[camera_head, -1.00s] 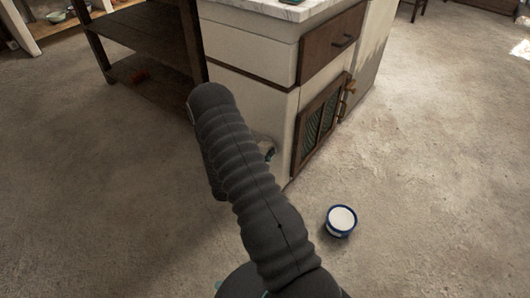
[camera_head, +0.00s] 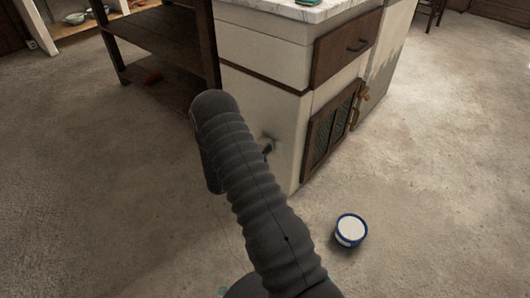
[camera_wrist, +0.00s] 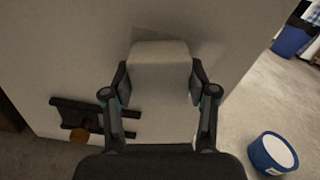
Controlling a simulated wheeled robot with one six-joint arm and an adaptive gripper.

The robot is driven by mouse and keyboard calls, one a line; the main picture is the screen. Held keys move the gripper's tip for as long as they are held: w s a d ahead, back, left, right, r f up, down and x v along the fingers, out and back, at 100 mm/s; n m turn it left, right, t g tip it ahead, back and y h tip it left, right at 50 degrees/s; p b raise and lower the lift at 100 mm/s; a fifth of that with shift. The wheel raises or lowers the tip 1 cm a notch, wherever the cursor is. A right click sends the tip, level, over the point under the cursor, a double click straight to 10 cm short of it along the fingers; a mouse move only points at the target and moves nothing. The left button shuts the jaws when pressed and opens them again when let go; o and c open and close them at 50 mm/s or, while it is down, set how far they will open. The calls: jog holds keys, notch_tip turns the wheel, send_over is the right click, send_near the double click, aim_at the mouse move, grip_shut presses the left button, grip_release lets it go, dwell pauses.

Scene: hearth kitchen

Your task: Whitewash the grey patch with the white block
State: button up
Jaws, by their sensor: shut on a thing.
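My gripper (camera_wrist: 159,84) is shut on the white block (camera_wrist: 160,64), with one finger on each side of it. In the wrist view the block is in front of the pale cabinet side; I cannot tell whether it touches. A dull grey patch (camera_wrist: 195,36) shows faintly around and beyond the block's far end, partly hidden by it. In the head view the grey patch (camera_head: 268,138) is a faint smudge low on the cabinet's side. My arm hides most of the gripper there, with a small dark part showing beside the patch.
A blue tub with white contents (camera_head: 350,231) stands on the floor right of my arm, near the cabinet (camera_head: 262,85). A dark wooden shelf unit (camera_head: 160,45) stands at the left. A dark forked shape (camera_wrist: 95,116) shows below left of the block. Floor at right is open.

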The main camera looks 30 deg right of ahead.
jog(key=w+b, duration=0.1)
jog(key=w, duration=0.1)
jog(key=w+a, duration=0.1)
jog(key=w, duration=0.1)
jog(key=shift+w+a+b, duration=0.15)
jog(key=shift+b, duration=0.2)
dwell(0.3)
jog(key=v, duration=0.6)
dwell(0.4)
jog(key=shift+a, duration=0.15)
jog(key=shift+v, duration=1.4)
jog(key=shift+r, duration=0.15)
